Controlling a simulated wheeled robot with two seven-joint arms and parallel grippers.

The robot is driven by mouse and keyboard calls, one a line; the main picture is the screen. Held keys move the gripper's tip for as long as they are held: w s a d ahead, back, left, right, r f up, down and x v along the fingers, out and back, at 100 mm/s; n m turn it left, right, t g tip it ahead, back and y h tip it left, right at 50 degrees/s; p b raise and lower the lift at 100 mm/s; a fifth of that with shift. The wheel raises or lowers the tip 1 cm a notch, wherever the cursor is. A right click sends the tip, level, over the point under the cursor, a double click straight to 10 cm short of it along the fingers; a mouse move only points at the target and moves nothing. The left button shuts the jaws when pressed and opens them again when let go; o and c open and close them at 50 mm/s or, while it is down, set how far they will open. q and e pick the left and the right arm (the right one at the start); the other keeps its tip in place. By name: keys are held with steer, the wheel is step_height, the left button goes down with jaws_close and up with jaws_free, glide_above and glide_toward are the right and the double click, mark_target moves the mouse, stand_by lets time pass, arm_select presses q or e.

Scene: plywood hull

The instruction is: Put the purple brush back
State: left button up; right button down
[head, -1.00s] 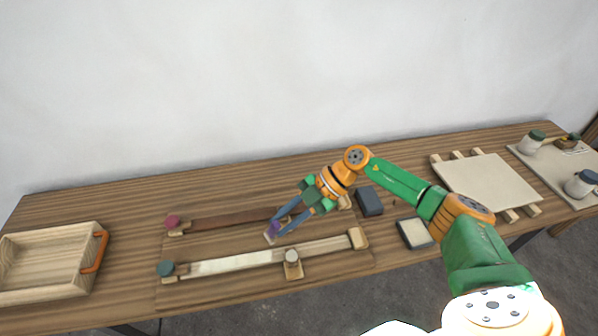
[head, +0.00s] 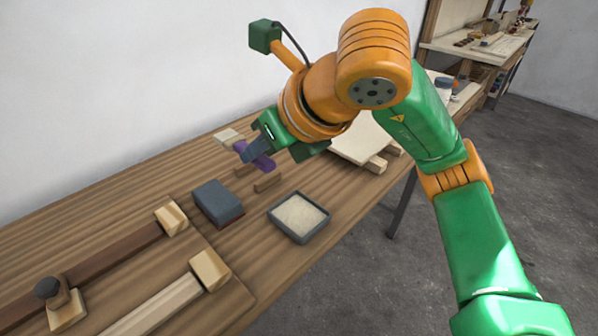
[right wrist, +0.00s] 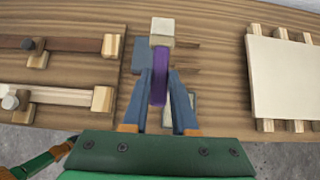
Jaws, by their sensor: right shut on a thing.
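The purple brush (head: 260,158) is held in my right gripper (head: 252,150), above the table to the right of a dark block. In the right wrist view its purple handle (right wrist: 158,82) lies between the two fingers of the gripper (right wrist: 160,76), with a pale head (right wrist: 162,28) at the far end. Two short brown wooden strips (head: 268,182) lie on the table close below the brush; they also show beside it in the right wrist view (right wrist: 186,71). The brush appears raised above them; the exact gap is unclear.
A dark grey block (head: 218,203) and a shallow tray with pale filling (head: 299,216) stand nearby. Wooden clamp bars (head: 150,305) lie at the lower left. A pale board on wooden strips (right wrist: 282,85) is to the right.

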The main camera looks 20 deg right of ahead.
steer(key=w+d+f+p, duration=0.1)
steer(key=w+f, duration=0.2)
steer(key=w, duration=0.1)
steer(key=w+d+f+p, duration=0.1)
steer(key=w+f, duration=0.2)
steer(key=w, duration=0.1)
steer(key=w+d+f+p, duration=0.1)
steer(key=w+d+f, duration=0.1)
steer(key=w+f, duration=0.1)
steer(key=shift+w, duration=0.6)
step_height(320, 180, down, 3)
steer(key=shift+w+r+p, duration=0.1)
steer(key=shift+w+p, duration=0.05)
steer(key=shift+p, duration=0.55)
steer(key=shift+f, duration=0.35)
steer(key=shift+f, duration=0.1)
steer(key=shift+f+b, duration=0.5)
steer(key=shift+b, duration=0.2)
steer(key=shift+f, duration=0.1)
